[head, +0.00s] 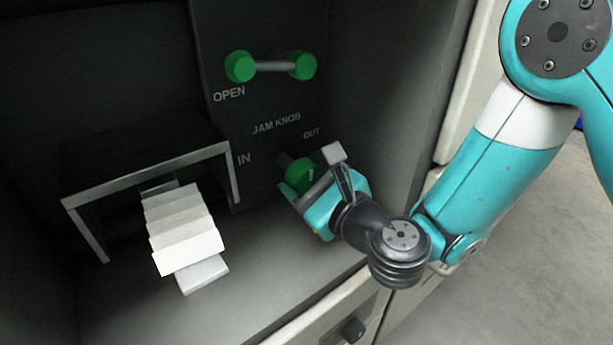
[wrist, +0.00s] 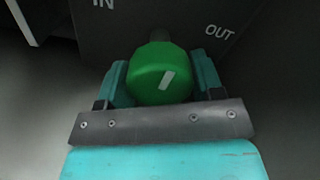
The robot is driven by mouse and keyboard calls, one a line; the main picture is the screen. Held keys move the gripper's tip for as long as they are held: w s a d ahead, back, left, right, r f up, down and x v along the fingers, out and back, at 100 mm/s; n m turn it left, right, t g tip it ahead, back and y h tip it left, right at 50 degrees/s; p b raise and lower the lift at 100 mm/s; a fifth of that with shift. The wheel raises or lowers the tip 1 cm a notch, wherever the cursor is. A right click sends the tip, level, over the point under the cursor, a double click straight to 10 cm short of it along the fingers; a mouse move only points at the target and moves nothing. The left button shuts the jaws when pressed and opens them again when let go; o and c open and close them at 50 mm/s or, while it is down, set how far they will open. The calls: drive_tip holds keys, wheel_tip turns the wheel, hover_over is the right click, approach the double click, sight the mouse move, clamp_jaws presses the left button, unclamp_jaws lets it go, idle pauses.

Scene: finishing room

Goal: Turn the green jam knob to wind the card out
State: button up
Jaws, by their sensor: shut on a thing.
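The green jam knob (head: 300,175) sits low on the dark panel, between the IN and OUT marks and below the words JAM KNOB. My gripper (head: 312,183) reaches it from the front right, with its fingers shut on the knob's two sides. In the wrist view the knob (wrist: 160,76) lies between the two teal fingers, and its white mark tilts toward the upper right, on the OUT side. A stack of pale cards (head: 182,222) sticks out from under a dark bridge-shaped cover (head: 150,165) to the left. The cards are fanned, with one lower white piece beneath.
A bar with two green ends (head: 272,66) is mounted above the knob, beside the word OPEN. The cabinet's right wall (head: 395,110) stands close to my arm. The cabinet floor (head: 270,265) in front is clear.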

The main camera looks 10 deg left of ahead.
drive_tip(key=m, duration=1.1)
idle(0.5)
drive_tip(key=o, duration=0.9)
